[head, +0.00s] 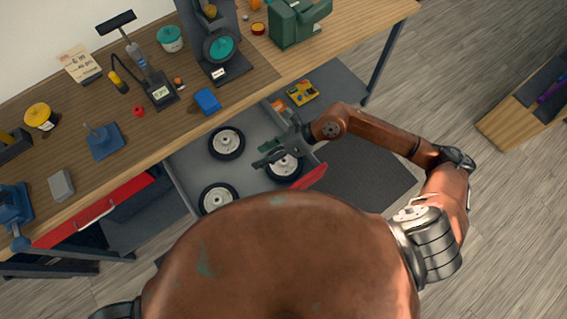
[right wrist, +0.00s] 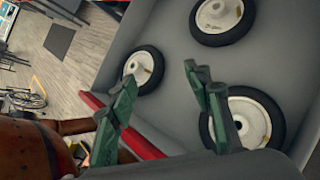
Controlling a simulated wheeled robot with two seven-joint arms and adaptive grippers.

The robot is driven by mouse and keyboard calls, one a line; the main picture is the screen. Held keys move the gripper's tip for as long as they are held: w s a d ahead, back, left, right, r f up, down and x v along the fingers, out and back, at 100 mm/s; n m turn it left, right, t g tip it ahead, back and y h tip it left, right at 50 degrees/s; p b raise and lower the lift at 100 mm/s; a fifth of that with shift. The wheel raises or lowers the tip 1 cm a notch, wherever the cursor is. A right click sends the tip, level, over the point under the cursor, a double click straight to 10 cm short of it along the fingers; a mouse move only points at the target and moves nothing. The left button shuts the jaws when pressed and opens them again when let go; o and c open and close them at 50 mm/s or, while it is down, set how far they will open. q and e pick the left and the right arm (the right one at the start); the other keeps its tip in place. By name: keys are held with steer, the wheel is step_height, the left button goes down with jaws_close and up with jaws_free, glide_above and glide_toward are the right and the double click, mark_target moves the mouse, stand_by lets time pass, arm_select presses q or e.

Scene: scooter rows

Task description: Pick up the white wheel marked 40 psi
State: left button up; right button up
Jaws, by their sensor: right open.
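Three white wheels with black tyres lie flat in an open grey drawer (head: 191,172). In the head view one is at the upper left (head: 227,142), one at the lower left (head: 218,198), and one at the right (head: 285,165), partly under my right gripper (head: 262,157). The right wrist view shows wheels at the top (right wrist: 217,15), the left (right wrist: 140,67) and the lower right (right wrist: 247,120), partly behind a finger. No psi marking is readable on any wheel. My right gripper is open and empty, its green fingers apart above the drawer. My left gripper is out of view.
The drawer has a red front (head: 312,177). A yellow item (head: 302,93) lies by the drawer.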

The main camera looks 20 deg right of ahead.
mark_target(285, 159)
steer(key=d+f+n+h, duration=0.1)
steer(key=d+f+h, duration=0.1)
steer(key=d, duration=0.1)
steer(key=w+d+f+n+h, duration=0.1)
steer(key=d+f+h, duration=0.1)
steer(key=d+f, duration=0.1)
steer(key=d+f+h, duration=0.2)
steer(key=d, duration=0.2)
steer(key=shift+w+d+f+n, duration=0.1)
steer(key=shift+w+f+n, duration=0.1)
steer(key=shift+n, duration=0.2)
steer(key=x, duration=0.5)
steer(key=shift+s+a+f, duration=0.15)
steer(key=shift+a+f, duration=0.1)
steer(key=shift+f, duration=0.05)
steer(key=shift+c, duration=0.4)
jaws_close()
steer(key=shift+r, duration=0.1)
